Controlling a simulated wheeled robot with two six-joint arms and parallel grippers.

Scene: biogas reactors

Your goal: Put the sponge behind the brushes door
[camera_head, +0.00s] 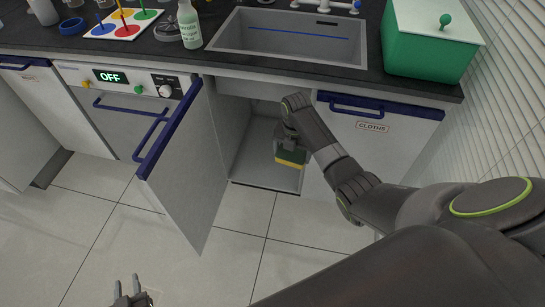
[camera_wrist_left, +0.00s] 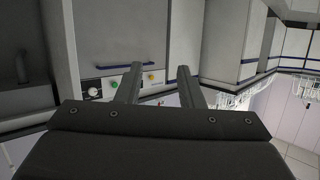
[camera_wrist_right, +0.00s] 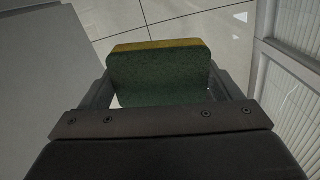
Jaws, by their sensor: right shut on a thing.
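The sponge (camera_head: 290,157), green with a yellow layer, is held by my right gripper (camera_head: 287,143) inside the open cupboard under the sink. In the right wrist view the sponge (camera_wrist_right: 160,75) sits between the two fingers (camera_wrist_right: 160,92). The open door (camera_head: 185,165) with a blue handle swings out at the left of this cupboard; no label on it is visible. The cupboard floor (camera_head: 250,170) is bare around the sponge. I cannot tell whether the sponge touches the floor. My left gripper (camera_head: 133,293) is open and empty, low at the bottom of the head view.
A closed door labelled CLOTHS (camera_head: 372,140) is right of the opening. An appliance (camera_head: 120,100) with an OFF display stands left. Above are the sink (camera_head: 285,40), a green box (camera_head: 428,45) and a bottle (camera_head: 189,25). The tiled floor (camera_head: 140,240) in front is clear.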

